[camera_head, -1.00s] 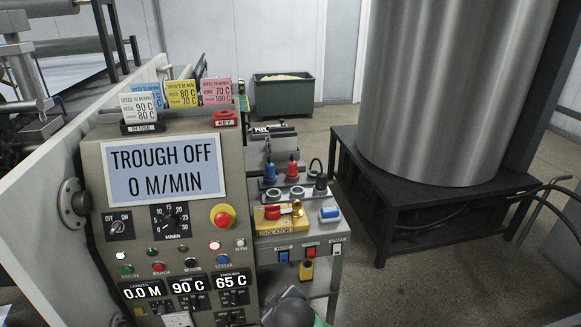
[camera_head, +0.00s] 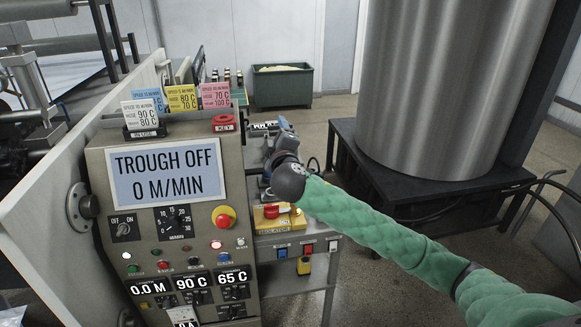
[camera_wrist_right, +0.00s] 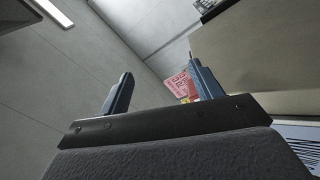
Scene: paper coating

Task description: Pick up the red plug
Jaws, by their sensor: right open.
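The red plug does not show now. Its place on the small grey side table (camera_head: 285,240) is covered by my right wrist and gripper. My right gripper (camera_head: 283,124) is raised over the plug area, beside the control panel's right edge, pointing away from the camera. In the right wrist view, its two fingers (camera_wrist_right: 160,88) stand apart with nothing between them. No plug shows in that view. A bit of blue, likely the blue plug, shows left of my wrist. My left gripper is not in view.
The control panel (camera_head: 165,215) stands close on the left, with coloured cards (camera_head: 181,98) on top. A yellow isolator box (camera_head: 280,217) with a red knob sits below my wrist. A large steel drum (camera_head: 445,90) on a black stand (camera_head: 400,200) is at the right.

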